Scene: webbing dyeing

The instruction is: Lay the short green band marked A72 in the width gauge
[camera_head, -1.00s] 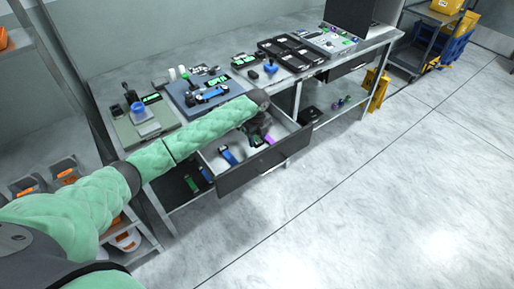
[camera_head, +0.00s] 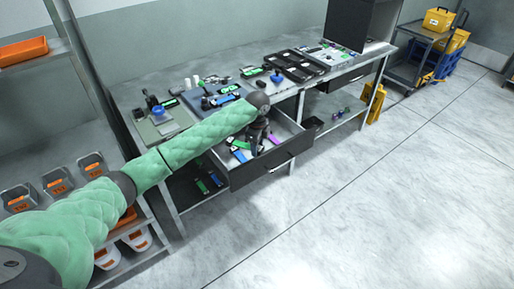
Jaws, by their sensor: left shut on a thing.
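My left gripper (camera_head: 257,143) points down into the open drawer (camera_head: 290,153) under the workbench. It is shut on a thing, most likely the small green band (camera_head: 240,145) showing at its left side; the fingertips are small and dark. The mark on the band is too small to read. A blue band (camera_head: 239,156) and a purple band (camera_head: 274,139) also lie in the drawer. I cannot tell which bench device is the width gauge; a dark blue board (camera_head: 197,107) with small devices lies behind my arm. My right gripper is out of view.
The workbench (camera_head: 291,88) also bears a grey-green board (camera_head: 146,131), black trays (camera_head: 279,58) and a blue-knobbed item (camera_head: 277,77). More bands lie on the shelf below. A rack with orange-marked bins (camera_head: 57,182) stands at left.

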